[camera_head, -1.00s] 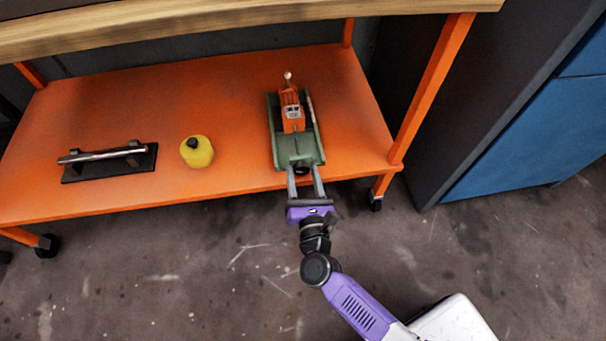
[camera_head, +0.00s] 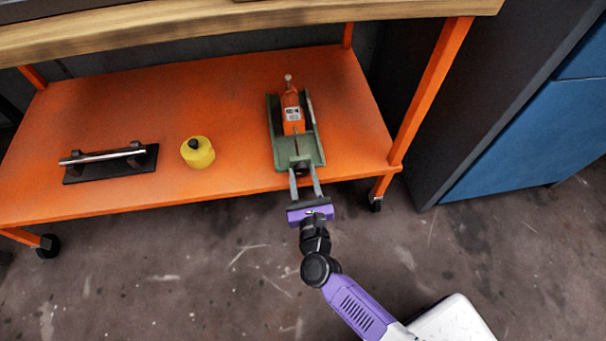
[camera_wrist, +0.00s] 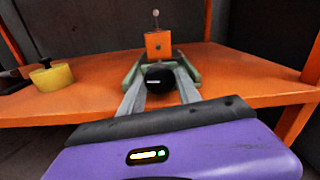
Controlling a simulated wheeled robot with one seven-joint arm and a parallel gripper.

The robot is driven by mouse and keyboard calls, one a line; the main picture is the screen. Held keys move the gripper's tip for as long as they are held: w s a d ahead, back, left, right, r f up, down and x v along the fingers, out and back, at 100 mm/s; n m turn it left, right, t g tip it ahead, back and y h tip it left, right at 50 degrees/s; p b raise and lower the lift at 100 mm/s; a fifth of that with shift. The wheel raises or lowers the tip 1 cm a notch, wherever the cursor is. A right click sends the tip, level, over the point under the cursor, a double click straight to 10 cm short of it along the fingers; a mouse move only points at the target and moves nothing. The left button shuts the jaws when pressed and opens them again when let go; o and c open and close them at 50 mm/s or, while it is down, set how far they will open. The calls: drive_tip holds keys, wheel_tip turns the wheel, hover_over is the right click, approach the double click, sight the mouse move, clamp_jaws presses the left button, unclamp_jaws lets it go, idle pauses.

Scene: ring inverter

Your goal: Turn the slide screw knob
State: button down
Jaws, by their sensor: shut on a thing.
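The ring inverter has a green base (camera_head: 313,155) lying on the orange shelf, with an orange block (camera_head: 291,112) standing on it and a small pale ball on a thin pin (camera_head: 288,78) at its top. The dark round slide screw knob (camera_wrist: 158,77) is at the near end of the base. My gripper (camera_head: 303,172) reaches in from the front of the shelf. Its two grey fingers are on either side of the knob and shut on it. The wrist view shows the knob between the fingers, with the orange block (camera_wrist: 158,45) behind; the fingertip contact is partly hidden.
A yellow round container (camera_head: 198,154) with a black cap stands to the left. A black base with a metal bar (camera_head: 110,162) lies farther left. An orange post (camera_head: 437,90) rises at the shelf's right, and a wooden top (camera_head: 200,30) hangs over it.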

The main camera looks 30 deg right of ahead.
drive_tip(key=n+p, duration=0.1)
drive_tip(key=n, duration=0.3)
drive_tip(key=shift+n, duration=0.4)
idle(0.4)
drive_tip(key=c, duration=0.8)
unclamp_jaws()
drive_tip(key=shift+c, duration=0.2)
drive_tip(key=shift+s, duration=0.1)
drive_tip(key=p+v, duration=0.2)
drive_tip(key=v, duration=0.5)
drive_tip(key=shift+s, duration=0.3)
drive_tip(key=shift+a, duration=0.2)
